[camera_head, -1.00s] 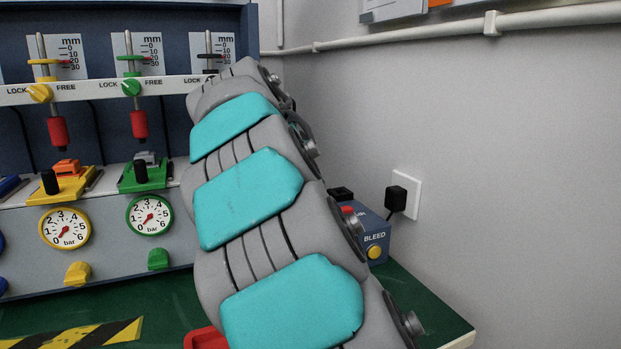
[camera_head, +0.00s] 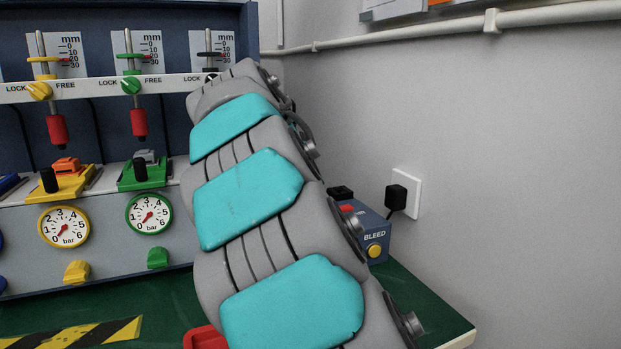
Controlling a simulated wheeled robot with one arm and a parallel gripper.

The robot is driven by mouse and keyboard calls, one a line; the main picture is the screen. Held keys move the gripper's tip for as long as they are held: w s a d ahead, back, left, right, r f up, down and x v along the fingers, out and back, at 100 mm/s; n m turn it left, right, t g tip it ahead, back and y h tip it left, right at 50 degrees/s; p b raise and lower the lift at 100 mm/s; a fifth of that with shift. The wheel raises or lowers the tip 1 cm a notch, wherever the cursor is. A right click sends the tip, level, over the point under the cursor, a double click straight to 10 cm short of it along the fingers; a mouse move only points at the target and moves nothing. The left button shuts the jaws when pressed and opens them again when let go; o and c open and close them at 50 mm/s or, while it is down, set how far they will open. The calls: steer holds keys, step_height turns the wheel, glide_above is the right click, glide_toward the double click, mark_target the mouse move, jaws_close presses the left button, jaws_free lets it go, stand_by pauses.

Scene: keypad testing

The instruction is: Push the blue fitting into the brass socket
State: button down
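My arm, grey with turquoise pads, fills the middle of the view and reaches up toward the back right of the test bench (camera_head: 100,264). My gripper is not visible; the far end of the arm hides it or it is out of view. I cannot make out the blue fitting or the brass socket.
A yellow station (camera_head: 65,180) and a green station (camera_head: 143,170) have red plungers above and gauges below. A blue BLEED box (camera_head: 367,238) stands right of my arm near the wall. A red object (camera_head: 200,338) shows at the bottom.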

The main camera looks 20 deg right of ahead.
steer(key=shift+f, duration=0.25)
steer(key=shift+r, duration=0.1)
steer(key=shift+r, duration=0.4)
steer(key=shift+s+d, duration=0.1)
